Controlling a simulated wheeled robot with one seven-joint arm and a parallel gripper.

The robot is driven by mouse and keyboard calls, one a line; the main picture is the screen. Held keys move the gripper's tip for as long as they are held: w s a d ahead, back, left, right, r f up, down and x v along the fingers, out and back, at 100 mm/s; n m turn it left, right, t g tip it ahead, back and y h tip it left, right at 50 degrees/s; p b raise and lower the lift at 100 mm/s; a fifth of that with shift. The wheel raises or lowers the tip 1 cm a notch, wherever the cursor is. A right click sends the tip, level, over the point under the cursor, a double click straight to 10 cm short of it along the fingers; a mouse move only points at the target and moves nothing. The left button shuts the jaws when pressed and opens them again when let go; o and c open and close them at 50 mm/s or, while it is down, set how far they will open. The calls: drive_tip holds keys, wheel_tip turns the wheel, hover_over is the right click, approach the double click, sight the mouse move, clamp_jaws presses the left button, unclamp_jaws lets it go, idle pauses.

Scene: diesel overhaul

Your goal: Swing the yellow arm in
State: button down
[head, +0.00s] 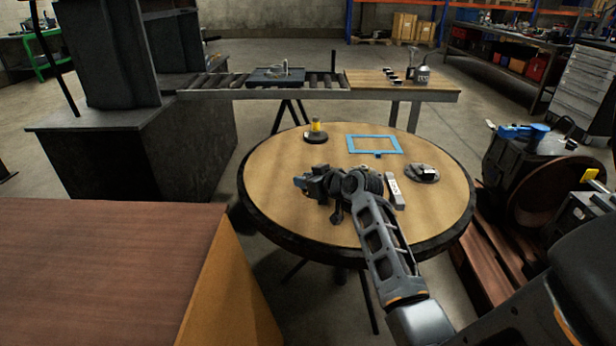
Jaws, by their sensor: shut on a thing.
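No yellow swinging arm can be made out for certain. A small upright yellow piece (316,127) stands on a dark round base at the back left of the round table. Another yellow piece (589,174) sticks up from the dark machinery at the right edge. My gripper (303,182) is over the left-centre of the round table, pointing left, nearer to me than the yellow piece on the table and apart from it. It is shut on a small blue-grey piece (299,182). The fingers and most of that piece are hard to make out.
The round table (275,205) also carries a blue frame (374,137), a pale block (395,190) and a dark round part (422,173). A roller conveyor (220,84) runs behind. A brown-topped bench (100,260) is at left, dark machinery (525,175) at right.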

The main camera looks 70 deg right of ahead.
drive_tip(key=shift+w+d+m+g+h+b, duration=0.25)
drive_tip(key=shift+w+d+m+g+h, duration=0.3)
drive_tip(key=shift+m+g+h, duration=0.65)
drive_tip(key=shift+w+d+m+g+h+b, duration=0.2)
drive_tip(key=shift+w+d+m+g+h, duration=0.3)
drive_tip(key=shift+m+g+h, duration=0.85)
drive_tip(key=shift+w+d+m+g+h+b, duration=0.25)
drive_tip(key=shift+w+d+m+g+h, duration=0.35)
drive_tip(key=shift+m+g, duration=0.7)
drive_tip(key=shift+s+m+t, duration=0.1)
drive_tip(key=shift+m+t, duration=0.15)
drive_tip(key=c, duration=1)
unclamp_jaws()
drive_tip(key=v, duration=0.7)
drive_tip(key=shift+s+a+r, duration=0.15)
drive_tip(key=shift+a, duration=0.2)
